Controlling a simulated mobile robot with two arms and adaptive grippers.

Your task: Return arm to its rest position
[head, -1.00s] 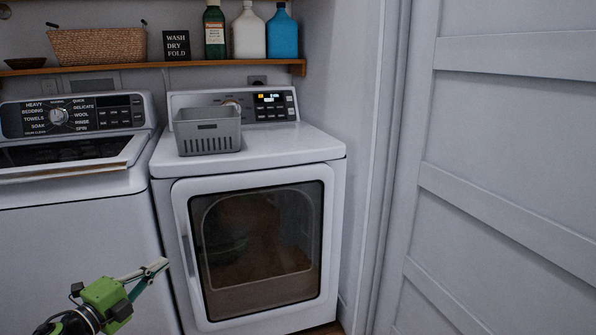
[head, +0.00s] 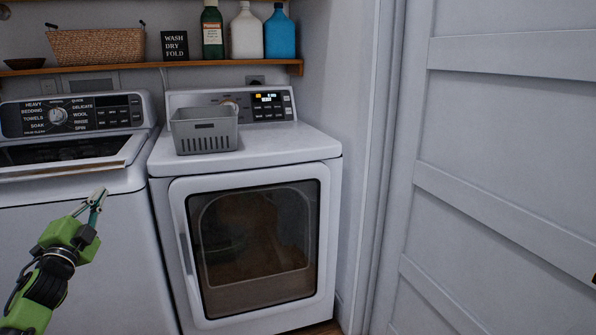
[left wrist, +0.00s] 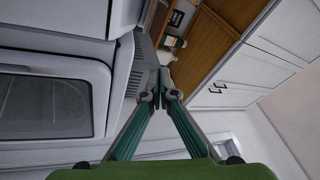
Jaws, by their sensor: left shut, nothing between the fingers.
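My left gripper (head: 98,198) is at the lower left of the head view, in front of the washer, with its fingers pointing up. In the left wrist view its fingertips (left wrist: 160,97) meet, and nothing is between them. It is shut and touches nothing that I can see. My right gripper is in neither view.
The white dryer (head: 165,250) stands in the middle with its door closed, and a grey basket (head: 206,138) sits on it. The washer (head: 90,265) is at the left. A wooden shelf (head: 180,64) holds bottles and a wicker basket. A white panelled door (head: 500,160) is at the right.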

